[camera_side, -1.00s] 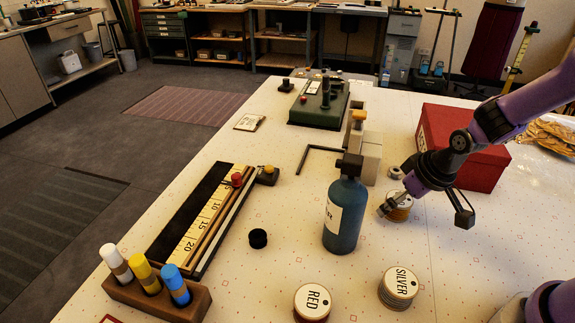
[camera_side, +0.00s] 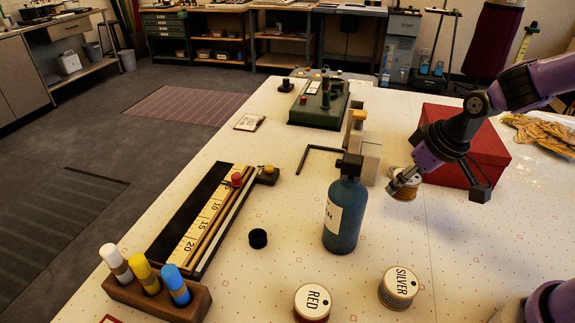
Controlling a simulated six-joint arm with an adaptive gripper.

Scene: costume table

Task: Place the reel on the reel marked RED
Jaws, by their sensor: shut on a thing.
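My gripper (camera_side: 396,186) is shut on a reel (camera_side: 404,193) with an orange-brown side. The reel is held above the table, left of the red box; the fingers hide part of it. The reel marked RED (camera_side: 313,300) stands at the front edge of the picture, its white labelled top facing up. It is apart from my gripper, toward the front and left. The reel marked SILVER (camera_side: 399,286) stands to its right.
A blue bottle (camera_side: 343,215) stands between my gripper and the left part of the table. A red box (camera_side: 470,145) is behind my gripper. Table between bottle and SILVER reel is clear.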

